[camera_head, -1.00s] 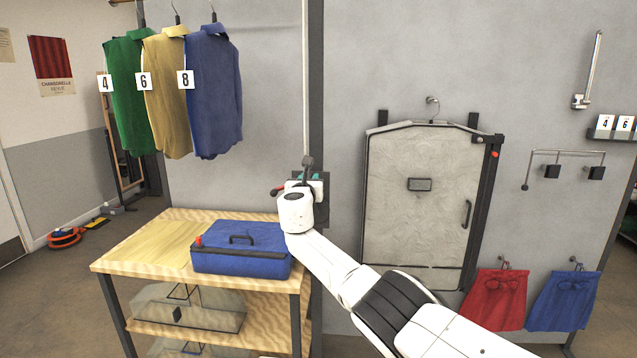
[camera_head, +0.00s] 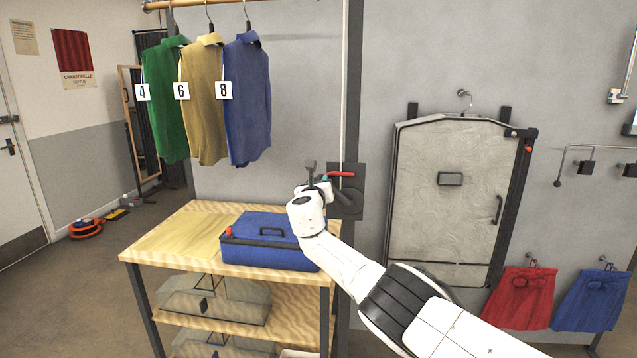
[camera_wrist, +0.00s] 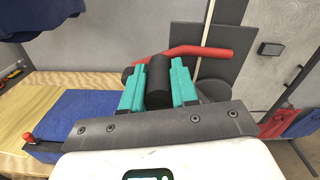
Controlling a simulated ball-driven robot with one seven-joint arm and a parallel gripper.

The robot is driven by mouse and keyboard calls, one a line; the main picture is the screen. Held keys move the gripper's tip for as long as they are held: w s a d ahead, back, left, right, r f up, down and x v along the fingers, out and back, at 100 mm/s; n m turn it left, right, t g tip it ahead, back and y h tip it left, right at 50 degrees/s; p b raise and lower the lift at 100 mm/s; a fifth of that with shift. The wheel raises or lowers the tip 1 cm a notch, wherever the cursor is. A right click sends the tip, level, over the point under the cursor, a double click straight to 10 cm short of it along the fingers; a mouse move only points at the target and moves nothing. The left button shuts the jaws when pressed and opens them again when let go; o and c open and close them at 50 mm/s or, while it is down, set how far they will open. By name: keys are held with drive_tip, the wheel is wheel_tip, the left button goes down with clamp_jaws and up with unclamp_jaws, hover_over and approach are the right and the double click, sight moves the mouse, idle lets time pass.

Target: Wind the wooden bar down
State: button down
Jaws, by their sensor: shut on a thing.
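The wooden bar (camera_head: 160,5) is at the top left of the head view, mostly out of frame, with green, tan and blue garments hanging from it. A dark winch plate (camera_head: 357,207) is on the grey wall right of the table, with a red lever (camera_head: 341,174). The red lever also shows behind my jaws in the wrist view (camera_wrist: 205,51). My gripper (camera_head: 315,177) is left of the plate. In the wrist view its teal fingers (camera_wrist: 158,84) are shut on a black cylindrical crank handle (camera_wrist: 158,75). The joint between handle and winch is partly hidden.
A blue case (camera_head: 262,247) lies on the wooden table (camera_head: 160,243) below my gripper. A grey framed panel (camera_head: 450,210) hangs on the wall to the right. Red (camera_head: 518,298) and blue (camera_head: 597,300) skirts hang lower right.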

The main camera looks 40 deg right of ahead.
drive_tip(key=shift+w+a+f, duration=0.1)
drive_tip(key=shift+w+a, duration=0.05)
idle(0.3)
drive_tip(key=c, duration=0.9)
unclamp_jaws()
drive_tip(key=shift+o, duration=0.2)
